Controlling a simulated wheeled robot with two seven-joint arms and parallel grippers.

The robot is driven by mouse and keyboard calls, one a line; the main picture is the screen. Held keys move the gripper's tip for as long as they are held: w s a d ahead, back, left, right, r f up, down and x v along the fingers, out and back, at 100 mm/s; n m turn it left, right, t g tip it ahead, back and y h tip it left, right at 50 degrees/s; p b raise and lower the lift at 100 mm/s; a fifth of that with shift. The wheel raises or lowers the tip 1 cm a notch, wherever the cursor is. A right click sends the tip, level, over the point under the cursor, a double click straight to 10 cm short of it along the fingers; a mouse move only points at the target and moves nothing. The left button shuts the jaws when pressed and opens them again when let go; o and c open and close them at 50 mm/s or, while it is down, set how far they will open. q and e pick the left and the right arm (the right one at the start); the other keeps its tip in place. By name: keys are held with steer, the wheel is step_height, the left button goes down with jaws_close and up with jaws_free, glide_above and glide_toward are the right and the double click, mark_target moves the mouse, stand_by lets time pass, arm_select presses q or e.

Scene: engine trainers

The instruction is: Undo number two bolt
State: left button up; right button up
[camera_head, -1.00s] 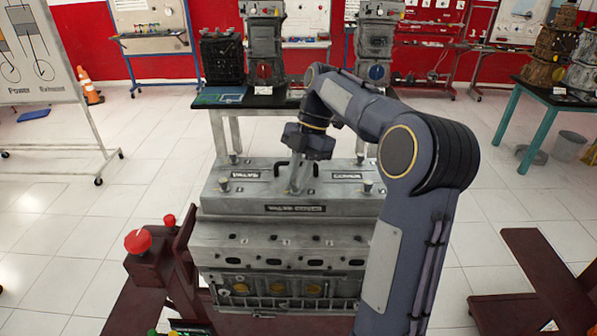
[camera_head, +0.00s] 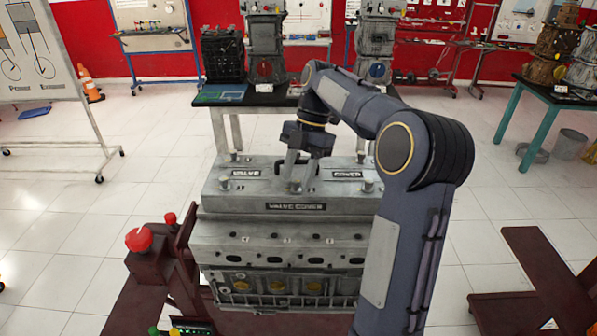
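The grey engine block (camera_head: 277,255) stands in front of me with a valve cover (camera_head: 235,205) on top. Knob-like bolts sit on the cover: front left (camera_head: 224,184), rear left (camera_head: 234,157), front right (camera_head: 368,186) and rear right (camera_head: 360,158). A small bolt (camera_head: 296,187) shows near the middle front. I cannot read which one is number two. My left gripper is out of view.
A dark red stand with a red button (camera_head: 138,239) is at the left front. A black-topped table (camera_head: 245,97) with engine parts is behind. My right arm covers the engine's right side.

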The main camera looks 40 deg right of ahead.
steer(key=v, duration=0.7)
steer(key=shift+r, duration=0.3)
steer(key=shift+d, duration=0.15)
